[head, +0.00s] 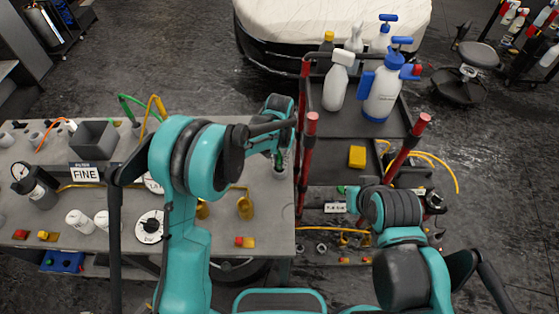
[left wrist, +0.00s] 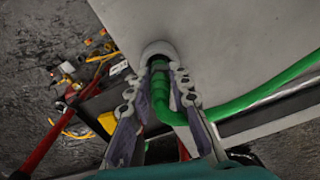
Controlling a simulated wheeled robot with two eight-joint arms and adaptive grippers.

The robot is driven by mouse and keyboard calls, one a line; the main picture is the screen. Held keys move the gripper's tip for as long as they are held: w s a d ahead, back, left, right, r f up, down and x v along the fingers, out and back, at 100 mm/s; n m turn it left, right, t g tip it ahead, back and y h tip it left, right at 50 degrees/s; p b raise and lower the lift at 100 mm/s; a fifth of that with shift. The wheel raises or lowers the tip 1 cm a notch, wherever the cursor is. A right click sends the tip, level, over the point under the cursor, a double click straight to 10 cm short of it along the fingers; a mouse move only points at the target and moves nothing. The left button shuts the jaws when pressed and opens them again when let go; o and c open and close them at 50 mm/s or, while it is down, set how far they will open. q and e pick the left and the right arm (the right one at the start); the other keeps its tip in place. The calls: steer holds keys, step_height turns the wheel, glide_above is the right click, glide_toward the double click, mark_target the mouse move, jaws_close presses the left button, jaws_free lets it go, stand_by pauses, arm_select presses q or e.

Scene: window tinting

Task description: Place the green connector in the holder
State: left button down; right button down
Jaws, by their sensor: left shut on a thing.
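My left gripper (left wrist: 162,100) is shut on the green connector (left wrist: 160,88), with one finger on each side of it. The connector's far end is at a pale round holder (left wrist: 158,47) at the grey table's edge; I cannot tell how deep it sits. A green hose (left wrist: 250,97) bends away from the connector to the right. In the head view my left gripper (head: 279,166) points down at the table's right end, and the arm partly hides it. My right arm is over the cart at the right, and its fingers are not clear.
The grey workbench (head: 270,228) carries a grey bin (head: 93,141), gauges, white bottles and a "FINE" sign (head: 86,173). A red-posted cart (head: 311,135) stands close on the right, with spray bottles and a yellow block (head: 357,156). Floor shows behind the bench.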

arm_select(q)
steer(key=shift+s, duration=0.1)
steer(key=c, duration=1.4)
jaws_free()
steer(key=shift+f, duration=0.1)
steer(key=shift+r, duration=0.2)
step_height(320, 180, up, 11)
steer(key=shift+r+p, duration=0.2)
steer(key=shift+p, duration=0.8)
steer(key=shift+a+r, duration=0.1)
steer(key=shift+r, duration=0.3)
